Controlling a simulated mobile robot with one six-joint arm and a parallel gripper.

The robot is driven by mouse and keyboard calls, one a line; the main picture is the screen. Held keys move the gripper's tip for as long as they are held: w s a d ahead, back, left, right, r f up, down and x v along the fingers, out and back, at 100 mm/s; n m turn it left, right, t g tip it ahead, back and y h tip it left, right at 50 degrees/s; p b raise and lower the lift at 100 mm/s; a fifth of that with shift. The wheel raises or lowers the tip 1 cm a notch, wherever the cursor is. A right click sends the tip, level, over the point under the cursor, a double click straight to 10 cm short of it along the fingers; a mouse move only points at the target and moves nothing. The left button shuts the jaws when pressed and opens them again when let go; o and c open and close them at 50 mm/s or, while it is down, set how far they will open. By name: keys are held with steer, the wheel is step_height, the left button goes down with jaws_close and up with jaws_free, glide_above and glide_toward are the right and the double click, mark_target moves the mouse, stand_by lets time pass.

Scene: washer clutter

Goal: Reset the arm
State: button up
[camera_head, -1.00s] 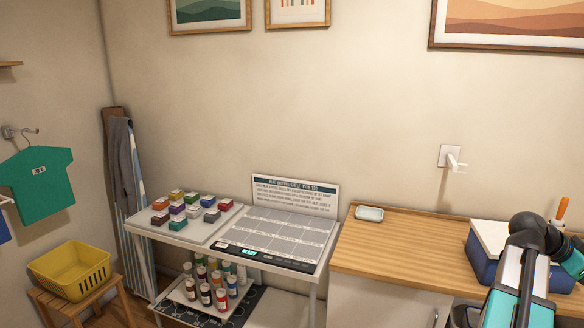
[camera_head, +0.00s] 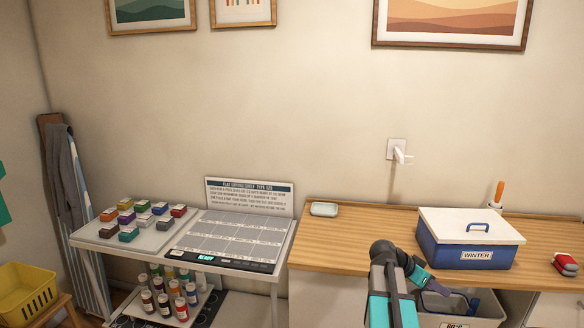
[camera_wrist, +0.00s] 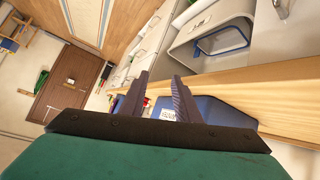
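My gripper (camera_head: 437,288) is at the lower right of the head view, in front of the wooden counter's front edge. It points to the right, and its dark fingers are small there. In the wrist view my gripper (camera_wrist: 160,84) shows two dark fingers standing apart with nothing held between them. My teal and grey arm rises from the bottom of the head view, bent at a dark joint. The blue WINTER box (camera_head: 466,252) with its white lid stands on the counter behind and right of the gripper.
The wooden counter (camera_head: 350,240) holds a small soap dish (camera_head: 324,209) and a red item (camera_head: 565,264). A light bin (camera_head: 483,308) is below the gripper. A cart with a label board (camera_head: 225,232), coloured blocks and bottles stands left. A yellow basket (camera_head: 26,290) is far left.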

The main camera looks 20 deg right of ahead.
steer(key=w+a+f+n+y, duration=0.2)
steer(key=a+f+n+y, duration=0.35)
steer(key=a+f, duration=2.15)
steer(key=s+a+f+n+g+y, duration=0.1)
steer(key=s+a+f+n, duration=0.3)
steer(key=s+a, duration=0.3)
steer(key=s+a+f+n+g+y, duration=0.1)
steer(key=s+a+f+n+y, duration=0.1)
steer(key=s+a+f+n, duration=0.2)
steer(key=s+a+f+n+y, duration=0.1)
steer(key=s+a+f+n, duration=0.4)
steer(key=s+a+f, duration=0.4)
steer(key=shift+s+a+f+g+y, duration=0.15)
steer(key=shift+s+a+g+y, duration=0.25)
steer(key=shift+a, duration=2.35)
steer(key=shift+s, duration=0.1)
